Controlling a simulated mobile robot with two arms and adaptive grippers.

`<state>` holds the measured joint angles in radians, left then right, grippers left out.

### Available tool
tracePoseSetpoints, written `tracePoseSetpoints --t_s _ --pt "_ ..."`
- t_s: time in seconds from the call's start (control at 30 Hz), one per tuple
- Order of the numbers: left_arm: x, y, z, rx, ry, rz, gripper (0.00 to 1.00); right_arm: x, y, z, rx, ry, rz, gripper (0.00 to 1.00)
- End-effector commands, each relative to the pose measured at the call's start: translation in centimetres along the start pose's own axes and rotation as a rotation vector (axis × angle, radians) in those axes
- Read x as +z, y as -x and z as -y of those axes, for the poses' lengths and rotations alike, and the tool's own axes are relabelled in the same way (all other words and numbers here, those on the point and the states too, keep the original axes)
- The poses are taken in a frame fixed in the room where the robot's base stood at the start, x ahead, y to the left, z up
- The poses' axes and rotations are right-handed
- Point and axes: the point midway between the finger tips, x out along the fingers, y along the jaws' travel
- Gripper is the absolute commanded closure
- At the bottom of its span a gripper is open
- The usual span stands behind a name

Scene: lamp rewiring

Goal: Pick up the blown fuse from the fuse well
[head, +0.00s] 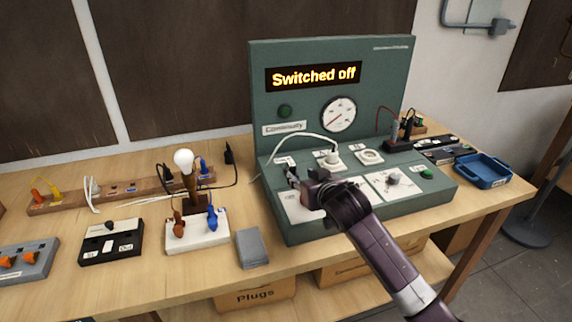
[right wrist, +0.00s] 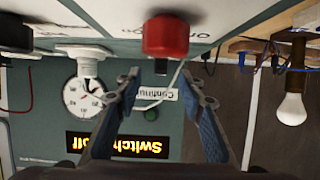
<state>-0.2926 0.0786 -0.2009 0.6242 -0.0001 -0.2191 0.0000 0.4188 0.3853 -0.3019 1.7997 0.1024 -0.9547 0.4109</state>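My right gripper (head: 294,180) is over the left part of the green test console (head: 328,117). In the upside-down right wrist view the gripper (right wrist: 160,75) is open, with nothing between its two blue-padded fingers. A red round cap or knob (right wrist: 166,35) on the console's pale top lies just beyond the fingertips, apart from them. In the head view my gripper and arm hide that spot. I cannot make out the fuse well or the blown fuse for certain in either view. My left gripper is not in view.
A white plug (head: 332,157) with a cable stands in a console socket; a round socket (head: 370,156) is beside it. A lit-free bulb (head: 184,160), white block (head: 198,236) and grey box (head: 251,247) stand left. A blue tray (head: 484,170) is right. The display reads "Switched off".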

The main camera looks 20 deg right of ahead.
Motion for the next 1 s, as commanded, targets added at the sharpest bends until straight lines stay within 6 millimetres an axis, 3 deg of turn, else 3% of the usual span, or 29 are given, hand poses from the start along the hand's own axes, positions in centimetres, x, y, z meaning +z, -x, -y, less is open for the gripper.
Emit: tracePoseSetpoints --t_s 0.23,0.53,0.8,1.0 --pt "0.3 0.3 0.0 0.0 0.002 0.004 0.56 -0.1 -1.9 0.0 0.001 0.0 0.001 0.64" --pt "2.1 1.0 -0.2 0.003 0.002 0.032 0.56 -0.3 -4.0 0.1 0.001 0.0 0.002 0.64" --pt "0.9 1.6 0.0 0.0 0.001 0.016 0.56 -0.3 -7.1 0.2 0.0 0.0 0.002 0.64" --pt "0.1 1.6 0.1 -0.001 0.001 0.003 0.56 -0.2 -7.8 0.2 0.0 0.001 0.001 0.64"
